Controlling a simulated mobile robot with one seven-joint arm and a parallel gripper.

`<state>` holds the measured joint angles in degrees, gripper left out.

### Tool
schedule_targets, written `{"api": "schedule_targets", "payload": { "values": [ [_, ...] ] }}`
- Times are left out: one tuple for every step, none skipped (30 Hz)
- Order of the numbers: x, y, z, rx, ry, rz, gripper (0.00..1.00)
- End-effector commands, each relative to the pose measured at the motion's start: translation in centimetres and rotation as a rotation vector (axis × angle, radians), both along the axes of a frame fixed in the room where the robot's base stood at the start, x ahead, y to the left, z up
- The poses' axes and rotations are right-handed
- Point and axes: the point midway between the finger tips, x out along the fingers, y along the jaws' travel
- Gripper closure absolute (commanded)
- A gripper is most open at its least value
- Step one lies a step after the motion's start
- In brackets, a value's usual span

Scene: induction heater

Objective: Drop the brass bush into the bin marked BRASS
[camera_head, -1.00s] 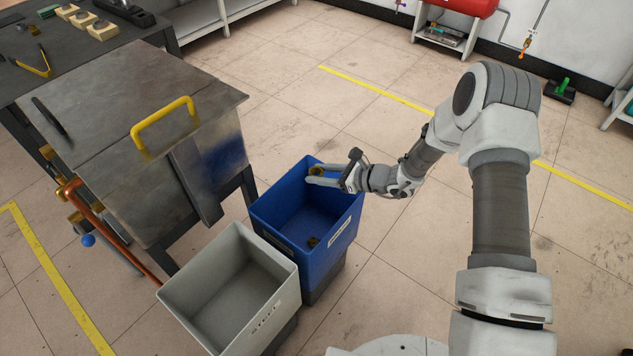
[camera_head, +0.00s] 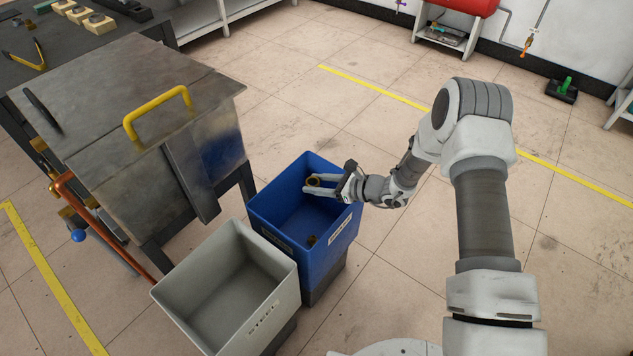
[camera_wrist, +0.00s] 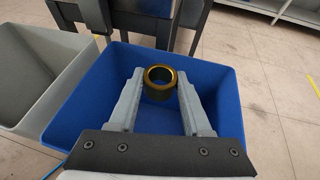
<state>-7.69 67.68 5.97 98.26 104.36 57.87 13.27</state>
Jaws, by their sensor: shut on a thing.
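The brass bush (camera_wrist: 160,83) is a short golden ring held between the two fingers of my gripper (camera_wrist: 160,88) in the wrist view. In the head view the bush (camera_head: 313,181) shows at the fingertips of my gripper (camera_head: 311,186), over the blue bin (camera_head: 275,216). The blue bin also surrounds the fingers in the wrist view (camera_wrist: 222,84). A label is on its front, too small to read surely.
A grey bin (camera_head: 262,318) marked STEEL stands beside the blue bin, at its front left. A metal cabinet (camera_head: 110,90) with a yellow handle (camera_head: 157,112) is to the left. A dark bench (camera_head: 60,62) is behind it. Open floor lies to the right.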

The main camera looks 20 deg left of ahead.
Motion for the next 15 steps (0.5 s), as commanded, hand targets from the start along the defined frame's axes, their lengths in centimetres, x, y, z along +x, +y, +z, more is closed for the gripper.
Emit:
{"api": "schedule_targets", "payload": {
  "values": [
    [0.02, 0.01, 0.07, 0.001, 0.000, 0.000, 1.00],
    [0.02, 0.02, 0.08, 0.001, 0.000, 0.000, 0.46],
    [0.02, 0.01, 0.07, 0.001, 0.000, 0.000, 0.39],
    [0.02, 0.01, 0.07, 0.001, 0.000, 0.000, 0.34],
    [0.02, 0.01, 0.07, 0.001, 0.000, 0.000, 0.28],
    [0.02, 0.01, 0.07, 0.001, 0.000, 0.000, 0.21],
    [0.02, 0.00, 0.06, 0.001, 0.000, 0.000, 0.17],
    [0.02, 0.00, 0.06, 0.001, 0.000, 0.000, 0.17],
    [0.02, 0.00, 0.05, 0.000, 0.000, 0.000, 0.17],
    [0.02, 0.00, 0.05, 0.000, 0.000, 0.000, 0.17],
    [0.02, 0.00, 0.05, 0.000, 0.000, 0.000, 0.17],
    [0.02, 0.00, 0.05, 0.000, 0.000, 0.000, 0.17],
    [0.01, -0.01, 0.04, 0.000, 0.000, 0.000, 0.17],
    [0.00, -0.02, 0.00, -0.001, 0.000, 0.000, 0.17],
    [0.00, -0.06, 0.01, -0.001, 0.001, 0.000, 0.17]
  ]
}}
